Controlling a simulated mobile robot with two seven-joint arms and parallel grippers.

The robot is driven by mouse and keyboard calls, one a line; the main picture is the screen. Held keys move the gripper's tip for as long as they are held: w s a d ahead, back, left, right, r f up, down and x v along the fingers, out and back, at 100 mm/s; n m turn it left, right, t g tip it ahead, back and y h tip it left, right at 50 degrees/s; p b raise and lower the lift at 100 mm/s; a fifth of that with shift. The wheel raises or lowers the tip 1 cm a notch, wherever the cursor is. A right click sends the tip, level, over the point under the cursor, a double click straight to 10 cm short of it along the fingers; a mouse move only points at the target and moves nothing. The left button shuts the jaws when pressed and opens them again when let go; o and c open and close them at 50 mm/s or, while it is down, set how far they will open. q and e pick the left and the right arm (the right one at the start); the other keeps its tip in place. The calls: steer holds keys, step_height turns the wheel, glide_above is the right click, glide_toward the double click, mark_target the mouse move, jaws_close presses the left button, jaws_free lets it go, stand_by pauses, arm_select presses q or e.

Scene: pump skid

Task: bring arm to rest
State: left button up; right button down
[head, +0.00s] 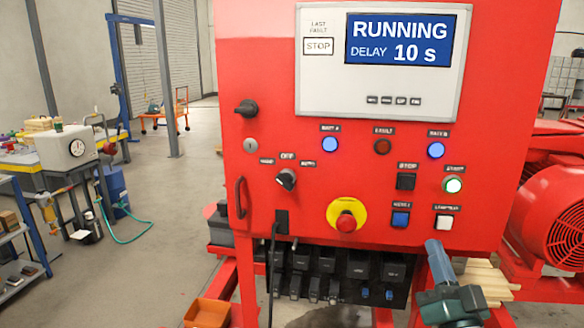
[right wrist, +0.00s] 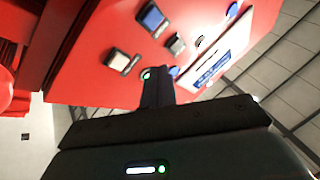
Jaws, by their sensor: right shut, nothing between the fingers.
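My right gripper (head: 435,248) shows at the bottom right of the head view, in front of the red control panel (head: 240,110) and below its buttons. Its fingers are shut with nothing between them, and I see no contact with the panel there. In the right wrist view the closed fingers (right wrist: 156,88) point toward the panel face, near the lit green button (right wrist: 147,74). The panel screen (head: 402,40) reads "RUNNING, DELAY 10 s". My left gripper is not in view.
A red mushroom button on a yellow plate (head: 346,215) sticks out left of my gripper. A red motor (head: 555,215) stands at the right. An orange bin (head: 207,313) lies at lower left. Open floor (head: 165,240) lies left of the panel, with a workbench beyond.

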steer(key=s+a+f+n+g+y, duration=0.2)
steer(key=s+a+f+g, duration=0.15)
steer(key=f, duration=0.65)
steer(key=s+a+f+n+g+y, duration=0.1)
steer(key=s+a+f+n+g, duration=0.2)
steer(key=f, duration=0.6)
steer(key=s+a+f+n+g, duration=0.1)
steer(key=s+a+f+g, duration=0.1)
steer(key=s+f, duration=0.4)
steer(key=s+a+f+n+g, duration=0.1)
steer(key=s+a+f+g, duration=0.2)
steer(key=f, duration=0.6)
steer(key=s+g, duration=0.2)
steer(key=s, duration=0.1)
steer(key=shift+a+n, duration=0.15)
steer(key=shift+n, duration=0.25)
